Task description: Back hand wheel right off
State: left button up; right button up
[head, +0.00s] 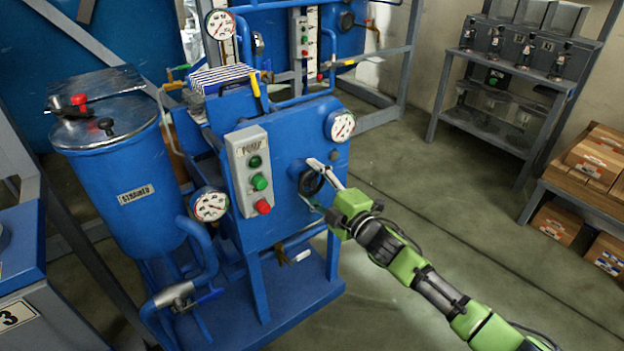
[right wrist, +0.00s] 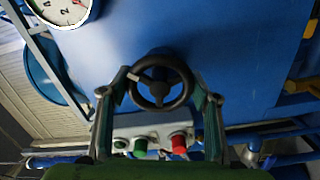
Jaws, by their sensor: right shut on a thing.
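The hand wheel (right wrist: 160,102) is a small black wheel with spokes on the blue pump cabinet (head: 277,155). In the right wrist view it sits between the two fingers of my right gripper (right wrist: 160,95), which is shut on its rim. In the head view the wheel (head: 309,183) shows on the right part of the cabinet face, partly hidden by my right gripper (head: 322,184). My green right arm reaches in from the lower right. My left gripper is not in view.
A grey pump button box (head: 248,170) is left of the wheel, and a dial gauge (head: 340,126) is above right. The blue strainer tank (head: 115,150) stands at the left. Open floor (head: 440,190) lies to the right, before a shelf (head: 500,75) and boxes (head: 597,158).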

jog(key=n, duration=0.2)
jog(key=shift+n, duration=1.6)
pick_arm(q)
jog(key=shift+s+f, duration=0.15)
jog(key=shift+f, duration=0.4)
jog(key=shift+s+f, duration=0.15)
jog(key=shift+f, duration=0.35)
pick_arm(e)
jog(key=shift+f+n, duration=0.1)
jog(key=shift+n, duration=0.9)
jog(key=o, duration=1.1)
jog(key=shift+o, duration=0.2)
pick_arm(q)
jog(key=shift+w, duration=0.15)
